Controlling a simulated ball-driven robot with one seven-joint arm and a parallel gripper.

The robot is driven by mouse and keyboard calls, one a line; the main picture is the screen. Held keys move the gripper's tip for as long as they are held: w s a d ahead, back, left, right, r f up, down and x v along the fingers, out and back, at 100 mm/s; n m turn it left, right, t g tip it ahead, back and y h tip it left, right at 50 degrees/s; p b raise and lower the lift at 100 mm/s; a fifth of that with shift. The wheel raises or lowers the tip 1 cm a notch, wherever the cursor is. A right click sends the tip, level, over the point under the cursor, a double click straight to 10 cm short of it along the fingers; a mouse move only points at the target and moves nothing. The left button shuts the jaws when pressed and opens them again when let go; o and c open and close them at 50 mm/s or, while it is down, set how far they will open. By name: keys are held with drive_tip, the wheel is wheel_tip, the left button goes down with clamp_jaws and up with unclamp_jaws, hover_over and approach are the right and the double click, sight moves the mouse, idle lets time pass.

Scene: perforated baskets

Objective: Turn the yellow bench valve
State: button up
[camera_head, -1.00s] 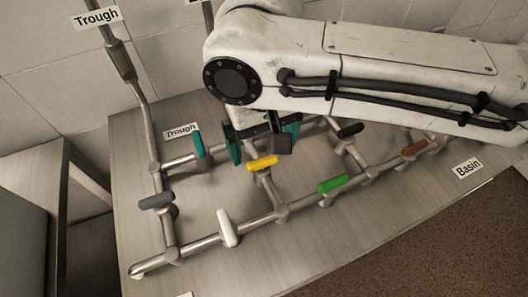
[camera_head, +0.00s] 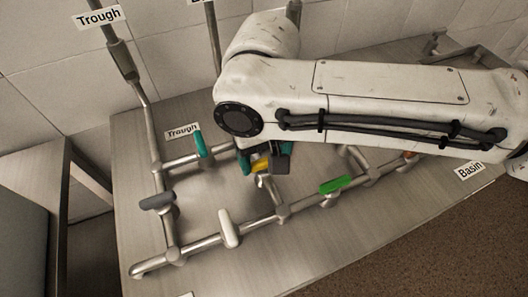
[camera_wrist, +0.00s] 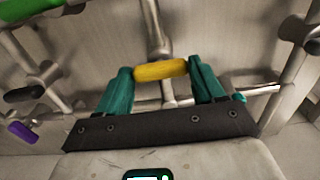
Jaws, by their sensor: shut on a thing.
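The yellow bench valve handle (camera_head: 262,165) sits on a grey pipe in the middle of the bench pipework. In the wrist view the yellow handle (camera_wrist: 161,71) lies crosswise between my two teal fingers, one at each end. My gripper (camera_head: 262,160) is shut on the yellow handle. The arm and the dark gripper body partly hide the handle in the head view.
A teal handle (camera_head: 200,145) is close to the left of my gripper. A green handle (camera_head: 335,185) is at right, a white one (camera_head: 229,228) in front, a dark grey one (camera_head: 157,202) at left. Pipes run among them. The bench (camera_head: 330,235) is clear in front.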

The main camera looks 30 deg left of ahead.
drive_tip(key=c, duration=0.4)
drive_tip(key=shift+r+n+p, duration=0.1)
drive_tip(key=shift+n+p, duration=0.2)
drive_tip(key=shift+p, duration=0.1)
drive_tip(key=n+p, duration=0.2)
drive_tip(key=shift+n, duration=0.3)
drive_tip(key=n+p, duration=0.3)
drive_tip(key=n, duration=0.1)
drive_tip(key=shift+n, duration=0.3)
drive_tip(key=n+p, duration=0.1)
drive_tip(key=n, duration=0.4)
drive_tip(key=shift+p, duration=0.4)
drive_tip(key=n, duration=0.5)
drive_tip(key=shift+p, duration=0.3)
